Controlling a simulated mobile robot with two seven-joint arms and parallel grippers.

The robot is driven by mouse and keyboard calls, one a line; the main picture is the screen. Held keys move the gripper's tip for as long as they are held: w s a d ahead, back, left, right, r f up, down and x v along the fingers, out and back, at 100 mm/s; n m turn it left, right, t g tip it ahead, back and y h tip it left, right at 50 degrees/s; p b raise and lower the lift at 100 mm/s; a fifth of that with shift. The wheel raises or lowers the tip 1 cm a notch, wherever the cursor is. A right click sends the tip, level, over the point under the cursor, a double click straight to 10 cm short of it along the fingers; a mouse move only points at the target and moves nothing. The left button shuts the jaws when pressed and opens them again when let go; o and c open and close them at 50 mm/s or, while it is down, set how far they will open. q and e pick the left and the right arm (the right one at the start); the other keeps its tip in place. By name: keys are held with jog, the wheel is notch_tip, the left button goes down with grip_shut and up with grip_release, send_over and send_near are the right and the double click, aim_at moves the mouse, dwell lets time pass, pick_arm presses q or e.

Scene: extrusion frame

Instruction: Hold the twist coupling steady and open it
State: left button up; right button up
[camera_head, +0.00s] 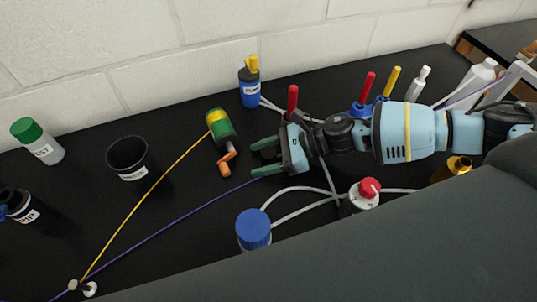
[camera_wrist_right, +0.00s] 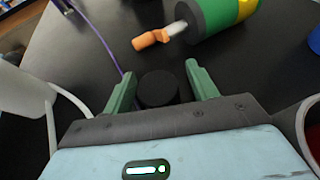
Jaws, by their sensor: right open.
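My right gripper (camera_head: 263,158) reaches in from the right over the black bench. Its green fingers are apart, pointing left. In the right wrist view the fingers (camera_wrist_right: 156,75) are open, with a dark round shape (camera_wrist_right: 158,88) between them; I cannot tell whether it is the twist coupling. No part is clearly recognisable as the coupling. A purple line (camera_head: 180,215) runs from small white fittings (camera_head: 82,288) at the lower left towards the right gripper. My left gripper is not in view.
A green and yellow drum with an orange crank (camera_head: 225,162) lies just left of the right gripper. A black cup (camera_head: 128,158), a green-capped bottle (camera_head: 38,141), a blue-capped container (camera_head: 253,231) and a red knob (camera_head: 369,188) stand around. White tubes (camera_head: 298,191) cross the bench.

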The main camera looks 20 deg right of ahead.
aim_at(265, 152)
jog(key=c, duration=1.1)
